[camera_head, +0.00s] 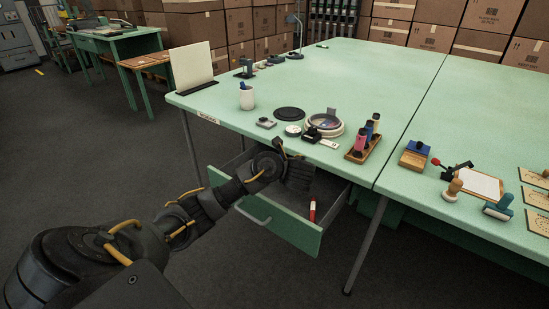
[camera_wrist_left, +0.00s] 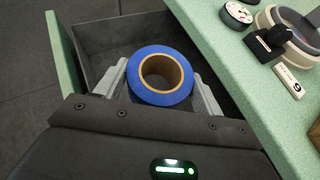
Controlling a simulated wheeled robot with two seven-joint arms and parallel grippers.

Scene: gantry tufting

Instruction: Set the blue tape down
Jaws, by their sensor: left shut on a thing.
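The blue tape (camera_wrist_left: 160,98) is a roll with a tan cardboard core. In the left wrist view it sits between the two light grey fingers of my left gripper (camera_wrist_left: 162,78), which is shut on it. In the head view my left gripper (camera_head: 297,178) is over the open drawer (camera_head: 285,229), by the front edge of the green table (camera_head: 260,105). The tape is hidden by my gripper there. The dark drawer interior (camera_wrist_left: 102,40) shows behind the tape in the left wrist view. My right gripper is not in view.
A red marker-like item (camera_head: 312,211) is in the drawer. Near the table edge stand a round white-rimmed device (camera_head: 338,125), a black dispenser-like item (camera_head: 312,134) and a wooden rack (camera_head: 359,153) of spools. The tabletop's middle is clear.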

